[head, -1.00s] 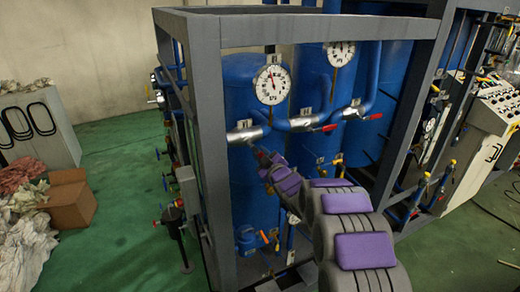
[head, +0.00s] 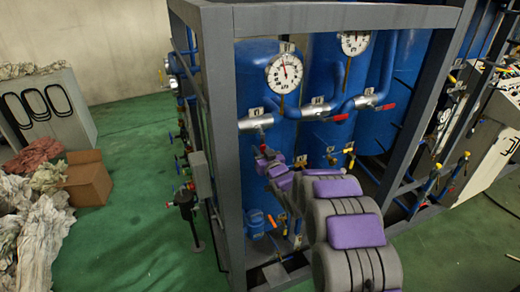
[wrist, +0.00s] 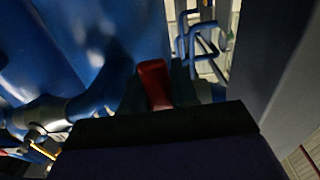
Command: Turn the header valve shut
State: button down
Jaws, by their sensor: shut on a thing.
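The left silver valve body (head: 256,122) sits on the blue header pipe in front of the left blue tank. My gripper (head: 263,152) is just below it, at the end of my grey and purple arm. In the wrist view a red valve handle (wrist: 154,84) stands upright at the middle of my gripper (wrist: 158,100), which is shut on it. The handle's lower end is hidden behind the dark gripper edge. In the head view the gripper covers most of this handle, so its exact angle is hard to tell.
Two more red handles (head: 339,117) (head: 388,106) lie along the pipe to the right. A grey frame post (head: 222,150) stands close to the left of my gripper. Dial gauges (head: 284,74) hang above. Green floor with a cardboard box (head: 86,181) lies left.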

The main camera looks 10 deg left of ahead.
jog(key=shift+s+f, duration=0.25)
jog(key=shift+f, duration=0.85)
jog(key=c, duration=1.2)
grip_release()
jog(key=shift+c, duration=0.2)
jog(key=shift+o, duration=1.4)
jog(key=shift+w+d+r, duration=0.1)
jog(key=shift+w+r, duration=0.05)
jog(key=shift+r, duration=0.7)
jog(key=b+v, duration=0.1)
jog(key=v, duration=1.6)
jog(key=shift+d+f, duration=0.15)
